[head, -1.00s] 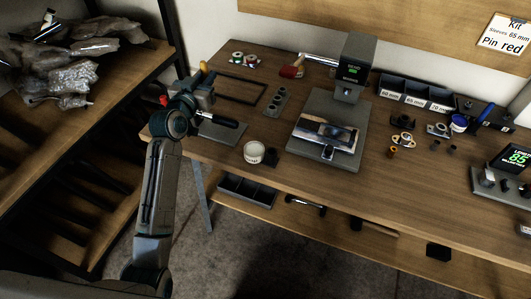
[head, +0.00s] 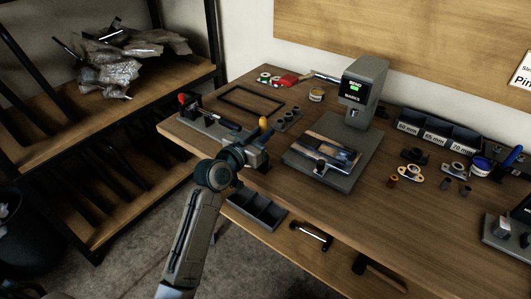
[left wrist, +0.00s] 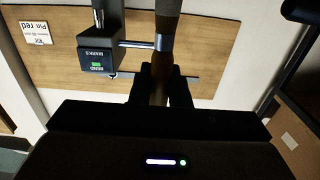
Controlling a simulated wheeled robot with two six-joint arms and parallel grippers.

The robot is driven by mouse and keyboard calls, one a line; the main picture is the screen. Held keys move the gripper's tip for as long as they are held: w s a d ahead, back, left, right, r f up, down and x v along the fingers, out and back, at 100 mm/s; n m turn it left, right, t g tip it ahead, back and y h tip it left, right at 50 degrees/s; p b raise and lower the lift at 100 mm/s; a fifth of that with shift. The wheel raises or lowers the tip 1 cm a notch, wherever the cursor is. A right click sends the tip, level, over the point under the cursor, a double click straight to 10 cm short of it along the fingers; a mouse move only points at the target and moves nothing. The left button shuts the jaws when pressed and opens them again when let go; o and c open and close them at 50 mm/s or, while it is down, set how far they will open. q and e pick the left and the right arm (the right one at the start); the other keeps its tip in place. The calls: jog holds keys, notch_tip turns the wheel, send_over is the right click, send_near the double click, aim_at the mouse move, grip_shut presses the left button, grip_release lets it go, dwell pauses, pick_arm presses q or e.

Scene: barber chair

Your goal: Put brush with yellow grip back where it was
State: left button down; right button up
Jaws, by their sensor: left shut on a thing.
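My left gripper (head: 257,148) is over the front edge of the table, at the left part. A yellow grip (head: 264,123) stands up at its fingers, seemingly the brush's end. In the left wrist view the gripper (left wrist: 160,98) is shut on a brown handle (left wrist: 160,75) with a dark band, the brush with yellow grip; no yellow shows there. The brush's other end is hidden. A black rectangular outline (head: 227,102) lies bare on the table behind the gripper. My right gripper is not in view.
A clamp fixture (head: 207,124) with a red knob is left of the gripper. A holed grey block (head: 289,117) and a press (head: 364,85) with base plate are to the right. Labelled bins (head: 437,132) stand farther right.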

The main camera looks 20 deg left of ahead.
pick_arm(q)
jog(key=shift+f, duration=2.4)
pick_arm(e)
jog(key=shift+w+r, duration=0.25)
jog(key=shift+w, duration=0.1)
pick_arm(q)
jog(key=shift+d, duration=0.1)
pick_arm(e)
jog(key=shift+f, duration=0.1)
